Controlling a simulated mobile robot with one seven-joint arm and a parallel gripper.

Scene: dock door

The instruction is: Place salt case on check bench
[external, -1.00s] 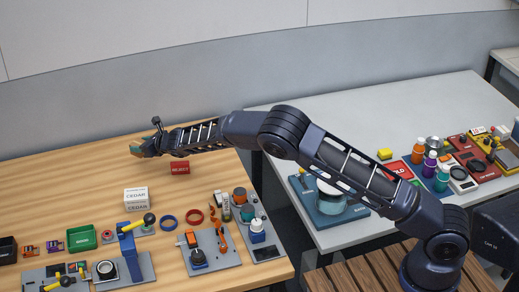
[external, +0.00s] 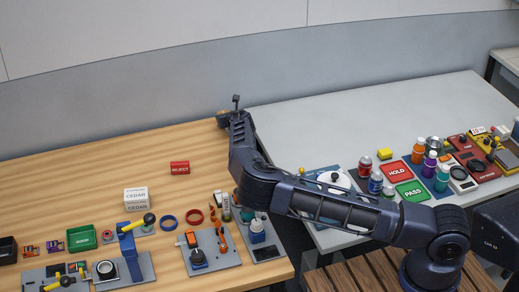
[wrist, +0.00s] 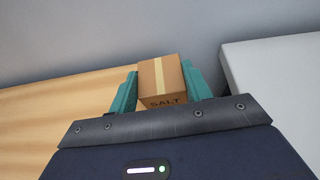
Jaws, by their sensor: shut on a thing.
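The salt case is a small brown carton with a pale tape strip and the word SALT (wrist: 163,83) in the wrist view. My gripper (wrist: 161,88) is shut on it, with a teal finger on each side. In the external view my wrist (external: 237,122) is over the far right corner of the wooden bench (external: 90,170); the case and fingers are hidden there. The grey bench (external: 340,115) stands to the right, its edge also in the wrist view (wrist: 280,75). No label tells which bench is the check bench.
Red HOLD (external: 396,172) and green PASS (external: 412,191) pads, bottles and devices crowd the grey bench's front and right; its back left is clear. A wall stands behind.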

